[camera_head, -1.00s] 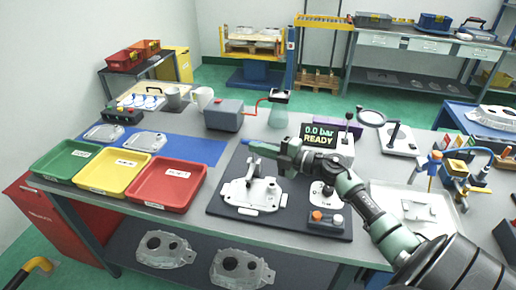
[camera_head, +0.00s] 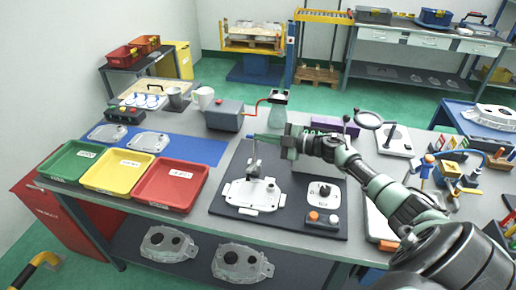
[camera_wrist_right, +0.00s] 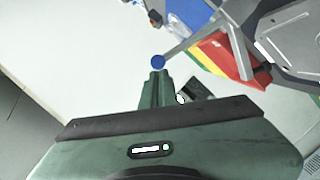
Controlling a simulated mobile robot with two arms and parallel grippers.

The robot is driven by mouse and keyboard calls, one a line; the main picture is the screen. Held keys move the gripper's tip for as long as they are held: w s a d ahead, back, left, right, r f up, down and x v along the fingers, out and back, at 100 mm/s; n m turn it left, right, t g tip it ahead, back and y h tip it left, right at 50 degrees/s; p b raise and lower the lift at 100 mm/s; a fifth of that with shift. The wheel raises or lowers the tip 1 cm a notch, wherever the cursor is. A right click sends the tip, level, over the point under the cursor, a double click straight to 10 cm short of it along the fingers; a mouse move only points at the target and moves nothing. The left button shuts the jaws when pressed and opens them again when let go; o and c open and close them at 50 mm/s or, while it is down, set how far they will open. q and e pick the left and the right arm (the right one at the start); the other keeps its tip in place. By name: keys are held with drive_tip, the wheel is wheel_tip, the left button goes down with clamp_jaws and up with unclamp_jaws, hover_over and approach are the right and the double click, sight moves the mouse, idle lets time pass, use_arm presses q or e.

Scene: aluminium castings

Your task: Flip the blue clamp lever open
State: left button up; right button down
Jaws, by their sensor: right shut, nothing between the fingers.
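The blue clamp lever (camera_head: 265,136) stands up over the grey-white casting (camera_head: 240,196), on a fixture on the dark mat. Its grey arm rises nearly upright, and its blue grip lies crosswise at the top. In the right wrist view, the blue grip (camera_wrist_right: 158,62) shows as a round end just beyond the fingertips, with the grey arm running to the upper right. My right gripper (camera_head: 286,141) is shut and empty at the right end of the grip. It also shows in the wrist view (camera_wrist_right: 155,74). I cannot tell whether it touches. My left gripper is out of view.
Green (camera_head: 47,170), yellow (camera_head: 86,184) and red (camera_head: 142,196) trays stand to the left. A grey box with a red crank (camera_head: 224,115) is behind the mat. A button box (camera_head: 322,222) sits at the mat's front right. My right arm crosses the table's right side.

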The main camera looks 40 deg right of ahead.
drive_tip(key=shift+w+d+f+m, duration=0.15)
drive_tip(key=shift+w+d+m, duration=0.4)
drive_tip(key=shift+d+m, duration=0.15)
